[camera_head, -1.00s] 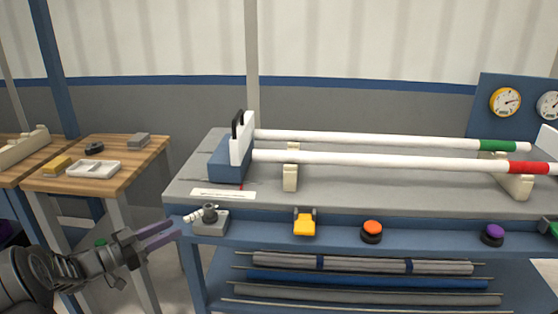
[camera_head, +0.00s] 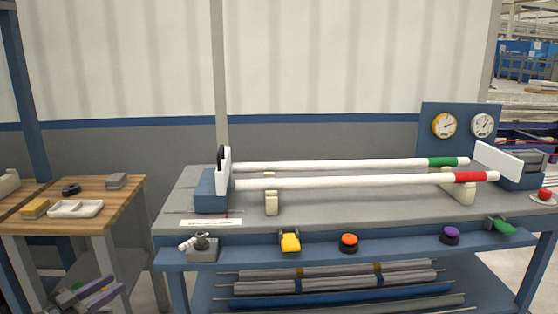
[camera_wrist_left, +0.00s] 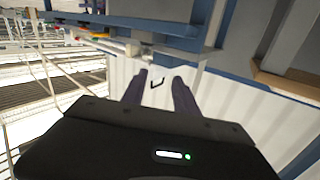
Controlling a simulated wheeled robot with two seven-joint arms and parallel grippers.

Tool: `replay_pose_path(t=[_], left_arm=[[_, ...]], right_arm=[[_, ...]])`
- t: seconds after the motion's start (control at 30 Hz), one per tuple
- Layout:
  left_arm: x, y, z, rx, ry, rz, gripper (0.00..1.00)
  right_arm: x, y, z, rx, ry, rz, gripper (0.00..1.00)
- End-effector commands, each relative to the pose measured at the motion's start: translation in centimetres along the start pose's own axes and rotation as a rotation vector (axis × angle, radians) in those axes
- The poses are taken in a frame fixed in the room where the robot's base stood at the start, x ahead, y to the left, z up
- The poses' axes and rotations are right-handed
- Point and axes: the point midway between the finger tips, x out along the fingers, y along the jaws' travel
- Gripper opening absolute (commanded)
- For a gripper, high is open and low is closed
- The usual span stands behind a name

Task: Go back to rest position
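My left gripper (camera_head: 90,292) is at the lower left edge of the head view, in front of the wooden table. Its two purple fingers are apart and empty; they also show apart in the left wrist view (camera_wrist_left: 160,88). My right gripper is out of view. Two white pipes lie side by side on the workbench: the rear pipe (camera_head: 330,164) has a green end and the front pipe (camera_head: 350,182) has a red end. No gripper touches them.
The grey workbench (camera_head: 340,207) has a blue end block (camera_head: 210,190) at the left. Its front ledge carries a yellow item (camera_head: 290,241), an orange button (camera_head: 349,241) and a purple button (camera_head: 450,232). A wooden table (camera_head: 112,198) with a white tray (camera_head: 76,208) stands at the left.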

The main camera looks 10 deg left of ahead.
Motion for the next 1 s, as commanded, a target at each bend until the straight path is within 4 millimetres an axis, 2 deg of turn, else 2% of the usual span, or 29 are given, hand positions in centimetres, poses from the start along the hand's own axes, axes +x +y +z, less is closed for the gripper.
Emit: replay_pose_path(t=[0.17,0.27,0.33,0.47,0.53,0.67,0.7,0.77,0.8,0.87,0.9,1.0], left_arm=[[-0.1,-2.3,2.0,-0.008,-0.029,-0.153,0.35],[-0.3,-3.2,4.1,-0.040,-0.061,-0.251,0.35],[-0.1,-3.4,6.3,-0.083,-0.095,-0.319,0.35],[0.8,-1.8,11.5,-0.194,-0.189,-0.426,0.35],[1.4,0.1,14.7,-0.266,-0.257,-0.468,0.35],[2.6,6.8,21.4,-0.429,-0.433,-0.503,0.35],[2.8,9.5,23.4,-0.481,-0.497,-0.503,0.35],[2.8,13.8,26.0,-0.552,-0.594,-0.493,0.35],[2.6,16.8,27.5,-0.596,-0.659,-0.482,0.35],[2.2,21.4,29.4,-0.656,-0.756,-0.458,0.35],[1.7,24.6,30.5,-0.694,-0.822,-0.439,0.35],[-0.1,32.1,32.2,-0.771,-0.980,-0.384,0.35]], right_arm=[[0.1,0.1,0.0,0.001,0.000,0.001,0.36],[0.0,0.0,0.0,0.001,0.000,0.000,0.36],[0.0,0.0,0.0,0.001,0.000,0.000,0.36],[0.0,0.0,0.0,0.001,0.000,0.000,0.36],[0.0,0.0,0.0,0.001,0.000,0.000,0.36],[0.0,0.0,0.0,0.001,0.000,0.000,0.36],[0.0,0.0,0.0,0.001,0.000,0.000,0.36],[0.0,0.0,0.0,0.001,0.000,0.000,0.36],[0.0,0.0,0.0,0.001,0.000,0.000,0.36],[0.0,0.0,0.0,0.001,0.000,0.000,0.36],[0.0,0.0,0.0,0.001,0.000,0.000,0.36],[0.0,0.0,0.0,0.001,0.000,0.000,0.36]])
